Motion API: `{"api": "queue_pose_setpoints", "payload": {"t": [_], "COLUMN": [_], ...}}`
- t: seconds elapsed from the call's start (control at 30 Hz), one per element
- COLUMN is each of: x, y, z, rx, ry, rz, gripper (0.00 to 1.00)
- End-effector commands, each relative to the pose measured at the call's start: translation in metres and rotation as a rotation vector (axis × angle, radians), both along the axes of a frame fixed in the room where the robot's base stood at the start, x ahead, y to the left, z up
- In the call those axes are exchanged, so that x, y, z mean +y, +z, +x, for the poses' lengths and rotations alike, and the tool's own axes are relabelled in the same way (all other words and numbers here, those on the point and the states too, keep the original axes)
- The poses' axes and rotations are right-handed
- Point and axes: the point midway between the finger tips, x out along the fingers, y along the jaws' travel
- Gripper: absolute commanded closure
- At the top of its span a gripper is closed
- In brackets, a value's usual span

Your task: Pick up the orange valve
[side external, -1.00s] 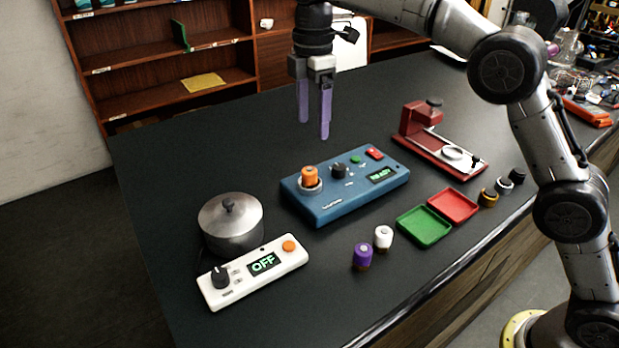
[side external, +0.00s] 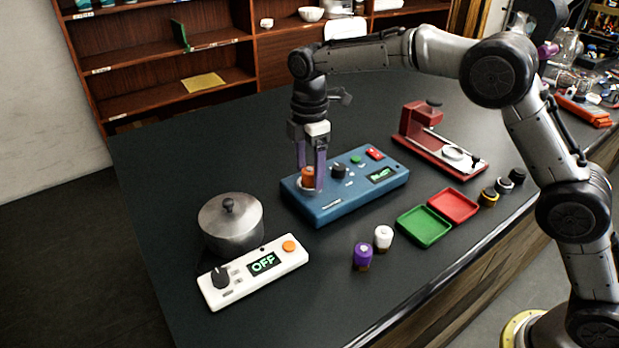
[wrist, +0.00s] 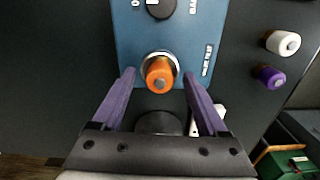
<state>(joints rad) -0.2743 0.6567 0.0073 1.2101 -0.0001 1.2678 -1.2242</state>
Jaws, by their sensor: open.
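The orange valve (side external: 307,176) stands upright in a round metal socket on the left part of the blue box (side external: 345,203). My gripper (side external: 309,180) is lowered over it, with one purple finger on each side. In the wrist view the orange valve (wrist: 159,73) shows between the fingertips of my open gripper (wrist: 159,76), with a visible gap to each finger. One finger partly covers the valve in the side view.
On the blue box are a black knob (side external: 339,171), a green button (side external: 355,160) and a red switch (side external: 375,153). A metal pot (side external: 230,228) and white controller (side external: 253,272) stand left. Purple (side external: 362,256) and white (side external: 383,238) valves and green (side external: 424,227) and red (side external: 453,205) trays lie right.

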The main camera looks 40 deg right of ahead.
Motion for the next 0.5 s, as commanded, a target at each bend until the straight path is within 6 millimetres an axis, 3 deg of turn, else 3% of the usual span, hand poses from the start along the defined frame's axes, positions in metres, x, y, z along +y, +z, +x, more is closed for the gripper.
{"api": "queue_pose_setpoints", "payload": {"t": [0.2, 0.5], "x": [0.0, 0.0], "y": [-0.0013, -0.0009], "z": [0.0, 0.0001], "rx": [0.0, 0.0], "ry": [0.0, 0.0], "rz": [0.0, 0.0], "gripper": [0.24, 0.76]}}
